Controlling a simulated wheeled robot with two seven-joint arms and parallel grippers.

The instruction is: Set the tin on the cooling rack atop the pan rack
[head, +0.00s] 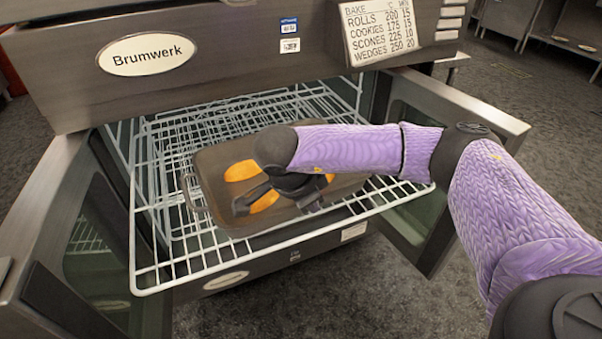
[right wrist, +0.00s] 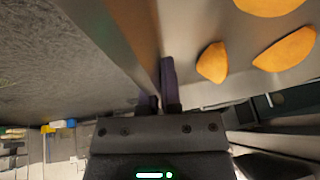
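The tin (head: 212,165) is a shallow brown-grey metal pan with several orange wedges (head: 241,171) in it. It rests on the white wire shelf drawn out of the open oven. In the right wrist view, its inner floor (right wrist: 205,25) and a few wedges (right wrist: 212,62) show at the top. My right gripper (head: 312,206) reaches in from the right, over the tin, to its near rim. In the right wrist view its fingers (right wrist: 160,92) are close together, one on each side of the tin's wall. My forearm hides part of the tin. The left gripper, cooling rack and pan rack are not visible.
The oven's doors stand open at left (head: 40,215) and right (head: 465,105). The wire shelf (head: 165,270) sticks out toward me, and the oven's upper front (head: 225,50) overhangs its back. Grey floor (head: 390,300) is clear in front.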

